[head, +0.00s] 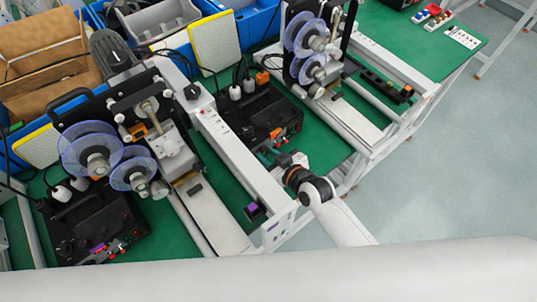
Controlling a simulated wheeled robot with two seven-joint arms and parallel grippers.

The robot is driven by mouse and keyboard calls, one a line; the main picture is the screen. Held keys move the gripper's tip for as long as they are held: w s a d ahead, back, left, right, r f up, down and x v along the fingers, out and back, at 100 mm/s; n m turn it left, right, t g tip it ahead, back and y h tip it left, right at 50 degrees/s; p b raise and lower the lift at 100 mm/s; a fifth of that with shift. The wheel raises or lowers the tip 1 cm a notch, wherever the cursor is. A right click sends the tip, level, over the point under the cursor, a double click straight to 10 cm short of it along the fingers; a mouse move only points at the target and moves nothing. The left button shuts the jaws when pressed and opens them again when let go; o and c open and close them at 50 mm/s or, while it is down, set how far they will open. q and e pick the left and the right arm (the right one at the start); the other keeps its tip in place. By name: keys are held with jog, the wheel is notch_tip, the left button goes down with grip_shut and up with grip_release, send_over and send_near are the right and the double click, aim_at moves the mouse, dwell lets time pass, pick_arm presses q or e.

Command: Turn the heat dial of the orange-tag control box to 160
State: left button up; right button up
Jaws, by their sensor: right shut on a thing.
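The black control box (250,114) in the middle bears an orange tag (276,133) on its front edge. My right gripper (268,153) reaches in from the lower right and is at the front of this box, shut on what appears to be its heat dial. The fingers hide the dial, so its pointer and number cannot be read. My left gripper is not in view.
Another black control box (85,222) with a purple tag (97,248) stands at the lower left. Coder machines with clear blue reels (92,148) flank the middle box. White rails and a conveyor (238,150) lie close to my right gripper. Blue bins (258,22) stand behind.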

jog(key=shift+w+d+f+m+g+y+b, duration=0.15)
jog(key=shift+m+g+y+b, duration=0.25)
jog(key=shift+m+y+b, duration=0.5)
jog(key=m+b, duration=0.2)
jog(key=shift+g+y+b, duration=0.3)
jog(key=shift+y+b, duration=0.05)
jog(key=shift+y, duration=0.05)
jog(key=shift+m+b, duration=0.35)
jog(key=shift+m, duration=0.15)
jog(key=o, duration=1)
jog(key=shift+d, duration=0.1)
